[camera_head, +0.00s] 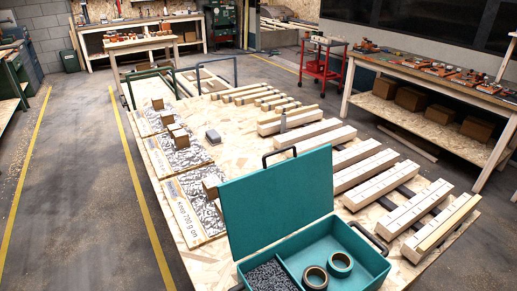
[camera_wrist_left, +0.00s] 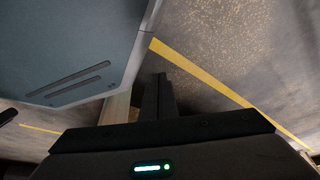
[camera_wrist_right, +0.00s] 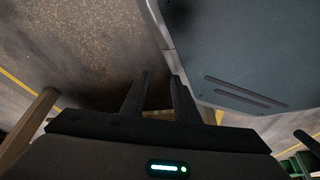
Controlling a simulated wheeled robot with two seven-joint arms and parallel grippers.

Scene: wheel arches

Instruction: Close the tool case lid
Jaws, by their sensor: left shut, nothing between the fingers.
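The teal tool case stands open at the near end of the wooden table in the head view, its tray (camera_head: 375,268) cut off by the bottom edge. Its lid (camera_head: 275,205) stands up, tilted back, along the far side of the tray, with a black handle (camera_head: 280,152) at its top edge. My left gripper (camera_wrist_left: 160,76) is shut and empty in the left wrist view. My right gripper (camera_wrist_right: 160,76) is open and empty in the right wrist view, its fingers apart. Neither gripper shows in the head view, and neither wrist view shows the case clearly.
The tray holds small grey pieces (camera_head: 268,277) and two tape rolls (camera_head: 340,264). Wooden pallet-like slats (camera_head: 365,170) fill the table's right side. Boards with wooden blocks (camera_head: 188,190) line its left. A red cart (camera_head: 322,65) and workbenches stand beyond. Floor at left is clear.

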